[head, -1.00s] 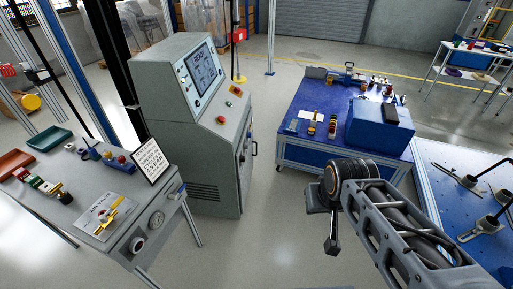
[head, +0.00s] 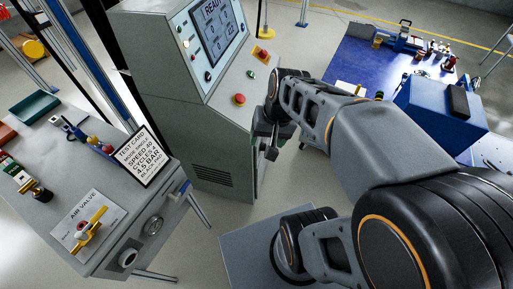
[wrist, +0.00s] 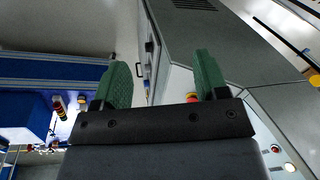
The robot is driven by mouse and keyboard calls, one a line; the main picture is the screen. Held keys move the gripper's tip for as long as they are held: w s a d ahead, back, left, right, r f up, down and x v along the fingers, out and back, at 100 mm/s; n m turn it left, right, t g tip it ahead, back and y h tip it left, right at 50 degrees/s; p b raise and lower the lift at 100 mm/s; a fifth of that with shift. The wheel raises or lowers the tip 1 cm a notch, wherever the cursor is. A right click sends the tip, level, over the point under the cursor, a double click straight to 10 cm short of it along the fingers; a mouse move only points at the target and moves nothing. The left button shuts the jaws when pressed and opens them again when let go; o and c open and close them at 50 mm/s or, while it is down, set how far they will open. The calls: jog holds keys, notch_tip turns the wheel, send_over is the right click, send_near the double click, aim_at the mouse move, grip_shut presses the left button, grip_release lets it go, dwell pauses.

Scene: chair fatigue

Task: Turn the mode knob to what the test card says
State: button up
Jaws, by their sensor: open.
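The grey control console (head: 160,60) stands at the centre left with a lit screen (head: 212,25) that reads READY. Small dark round controls (head: 208,76) sit beside and below the screen; I cannot tell which is the mode knob. My gripper (head: 268,143) is beside the console's right side, apart from the controls. In the wrist view, its green-padded fingers (wrist: 164,80) are open and empty.
A blue-topped table (head: 355,62) with a blue case (head: 440,112) stands behind my arm.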

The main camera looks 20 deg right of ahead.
jog(key=w+d+f+m+g+y+b, duration=0.1)
jog(key=w+f+m+y+b, duration=0.15)
jog(key=f, duration=0.35)
jog(key=w+d+f+m+g+y+b, duration=0.1)
jog(key=w+f+m+y+b, duration=0.1)
jog(key=f+m+b, duration=0.3)
jog(key=m+t+y+b, duration=0.8)
jog(key=m+t+b, duration=0.35)
jog(key=b, duration=0.35)
send_near(263, 147)
jog(key=w+a+f+b, duration=0.1)
jog(key=w+a+b, duration=0.1)
jog(key=w+a, duration=0.3)
jog(key=shift+w+a+f+m, duration=0.3)
jog(key=shift+w+a, duration=0.1)
jog(key=shift+w, duration=0.1)
jog(key=c, duration=0.9)
